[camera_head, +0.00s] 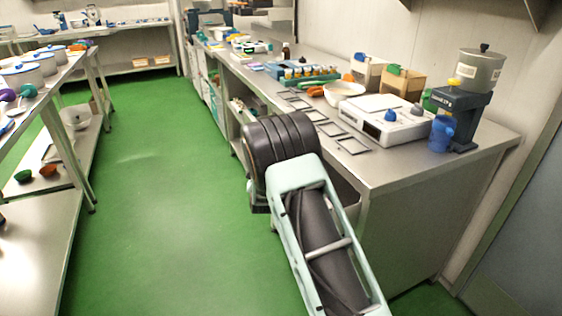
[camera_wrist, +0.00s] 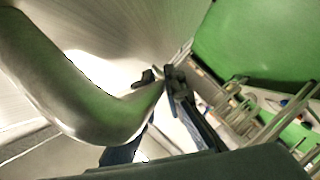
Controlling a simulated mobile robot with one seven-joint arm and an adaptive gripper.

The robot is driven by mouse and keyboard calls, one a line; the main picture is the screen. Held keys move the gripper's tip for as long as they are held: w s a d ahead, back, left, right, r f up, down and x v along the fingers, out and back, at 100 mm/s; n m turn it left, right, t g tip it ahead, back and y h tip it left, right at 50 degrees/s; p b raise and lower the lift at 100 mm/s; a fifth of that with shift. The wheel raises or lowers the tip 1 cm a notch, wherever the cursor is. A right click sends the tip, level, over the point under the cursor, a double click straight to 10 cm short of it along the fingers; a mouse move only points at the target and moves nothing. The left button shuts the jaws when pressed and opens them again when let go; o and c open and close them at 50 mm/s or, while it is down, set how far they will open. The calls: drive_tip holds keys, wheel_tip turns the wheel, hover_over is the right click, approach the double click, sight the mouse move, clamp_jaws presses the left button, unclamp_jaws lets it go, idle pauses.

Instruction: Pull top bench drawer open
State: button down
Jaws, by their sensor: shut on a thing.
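The metal bench (camera_head: 405,170) stands on the right in the head view. My arm covers the part of its front where my gripper is, so the top drawer and gripper are hidden there. In the wrist view a thick, curved metal handle (camera_wrist: 75,95) fills the left and bends toward the middle. My gripper (camera_wrist: 162,85) has its dark fingers shut at the right end of this handle. A shiny metal face (camera_wrist: 115,45), seemingly the drawer front, lies behind the handle. How far the drawer stands out cannot be told.
The bench top holds a white scale (camera_head: 378,120), a grinder-like machine (camera_head: 470,95), a white bowl (camera_head: 343,90) and flat dark frames. A shelved table (camera_head: 50,80) with pots stands at left. The green floor (camera_head: 150,180) between is clear.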

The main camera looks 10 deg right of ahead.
drive_tip(key=s+a+p, duration=0.1)
drive_tip(key=s+a, duration=0.3)
drive_tip(key=a, duration=0.8)
drive_tip(key=s+a+p, duration=0.2)
drive_tip(key=s+a, duration=0.2)
drive_tip(key=a, duration=0.9)
drive_tip(key=shift+s+a, duration=0.2)
drive_tip(key=shift+a, duration=0.1)
drive_tip(key=c, duration=2)
unclamp_jaws()
drive_tip(key=v, duration=1.2)
